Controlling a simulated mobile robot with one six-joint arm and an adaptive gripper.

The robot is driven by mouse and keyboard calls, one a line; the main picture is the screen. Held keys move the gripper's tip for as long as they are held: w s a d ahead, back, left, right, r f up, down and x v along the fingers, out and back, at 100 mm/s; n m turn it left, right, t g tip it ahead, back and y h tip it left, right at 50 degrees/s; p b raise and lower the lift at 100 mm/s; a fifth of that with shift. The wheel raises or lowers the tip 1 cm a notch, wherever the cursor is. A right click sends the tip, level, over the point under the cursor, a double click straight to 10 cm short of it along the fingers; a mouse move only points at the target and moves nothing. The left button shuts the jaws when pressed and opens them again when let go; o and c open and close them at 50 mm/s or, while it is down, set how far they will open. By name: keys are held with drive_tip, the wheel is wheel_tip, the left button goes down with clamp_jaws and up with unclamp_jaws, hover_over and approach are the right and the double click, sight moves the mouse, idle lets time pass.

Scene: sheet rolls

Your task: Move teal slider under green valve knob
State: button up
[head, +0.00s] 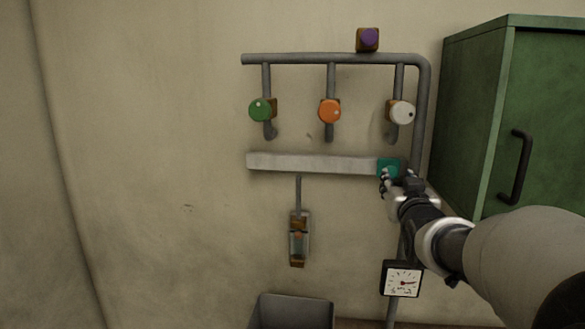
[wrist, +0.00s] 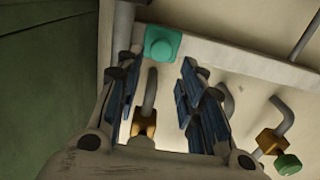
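The teal slider (head: 387,166) sits at the right end of a pale horizontal rail (head: 310,163) on the wall. The green valve knob (head: 260,111) is at the upper left, above the rail's left end. My gripper (head: 384,181) is at the slider's lower edge in the head view, partly covering it. In the wrist view, my gripper (wrist: 160,72) is open, and the teal slider (wrist: 162,45) shows just beyond and between its fingertips. I cannot tell whether they touch it. The green knob also shows in the wrist view (wrist: 288,164).
An orange knob (head: 330,111) and a white knob (head: 402,112) hang from the grey pipe (head: 330,59), above the rail. A green cabinet (head: 475,110) stands close on the right. A gauge (head: 402,279) and a small switch box (head: 299,240) are below. The rail left of the slider is clear.

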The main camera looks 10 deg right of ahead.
sight(391, 172)
drive_tip(key=x, duration=0.6)
drive_tip(key=shift+w+p, duration=0.2)
drive_tip(key=shift+p, duration=0.15)
drive_tip(key=shift+f, duration=0.1)
clamp_jaws()
